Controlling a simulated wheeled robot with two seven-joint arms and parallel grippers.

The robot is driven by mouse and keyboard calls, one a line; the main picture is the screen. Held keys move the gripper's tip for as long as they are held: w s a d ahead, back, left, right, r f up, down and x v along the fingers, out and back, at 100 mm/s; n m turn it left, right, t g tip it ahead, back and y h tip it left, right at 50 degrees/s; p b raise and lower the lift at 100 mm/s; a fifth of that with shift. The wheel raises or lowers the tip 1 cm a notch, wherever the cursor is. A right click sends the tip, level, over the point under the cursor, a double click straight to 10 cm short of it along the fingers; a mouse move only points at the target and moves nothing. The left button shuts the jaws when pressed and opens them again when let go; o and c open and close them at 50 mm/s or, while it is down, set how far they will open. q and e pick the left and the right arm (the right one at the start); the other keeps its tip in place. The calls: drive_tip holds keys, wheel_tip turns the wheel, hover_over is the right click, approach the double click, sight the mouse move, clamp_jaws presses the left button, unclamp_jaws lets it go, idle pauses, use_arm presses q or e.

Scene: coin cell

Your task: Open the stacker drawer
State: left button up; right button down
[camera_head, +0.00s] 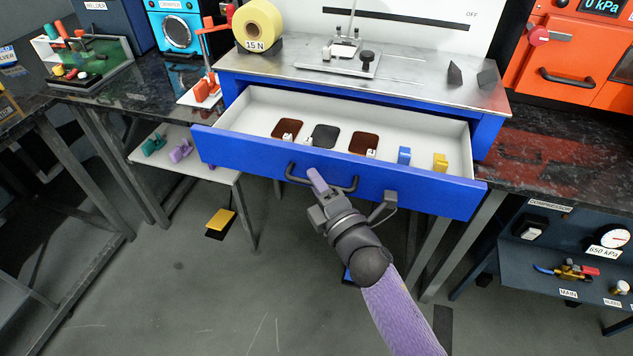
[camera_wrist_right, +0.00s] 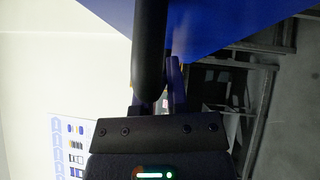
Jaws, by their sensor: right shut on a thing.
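The stacker drawer (camera_head: 330,173) has a blue front and a white inside, and it stands pulled out from the blue cabinet under the metal worktop. Its dark bar handle (camera_head: 345,185) is on the front. My right gripper (camera_head: 318,182) is at the left part of the handle, shut on it. In the right wrist view the handle (camera_wrist_right: 150,50) runs between the fingers of my right gripper (camera_wrist_right: 160,92), with the blue drawer front (camera_wrist_right: 220,25) beside it. The fingertips are partly hidden by the handle. My left gripper is not in view.
Inside the drawer are brown and dark pads (camera_head: 364,143), small white pieces, a blue piece (camera_head: 404,155) and a yellow piece (camera_head: 440,162). A yellow roll (camera_head: 258,25) stands on the worktop. A low shelf (camera_head: 150,150) is at left. The floor in front is open, with a yellow pedal (camera_head: 220,219).

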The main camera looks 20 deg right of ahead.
drive_tip(key=c, duration=0.8)
unclamp_jaws()
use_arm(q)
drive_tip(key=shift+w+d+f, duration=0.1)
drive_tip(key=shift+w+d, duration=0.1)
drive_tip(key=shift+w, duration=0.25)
use_arm(e)
drive_tip(key=shift+o, duration=0.7)
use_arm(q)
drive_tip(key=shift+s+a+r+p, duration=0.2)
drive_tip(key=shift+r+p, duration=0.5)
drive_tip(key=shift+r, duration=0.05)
use_arm(e)
drive_tip(key=v, duration=0.9)
drive_tip(key=shift+s, duration=0.4)
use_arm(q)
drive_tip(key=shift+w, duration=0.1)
use_arm(e)
drive_tip(key=shift+d, duration=0.1)
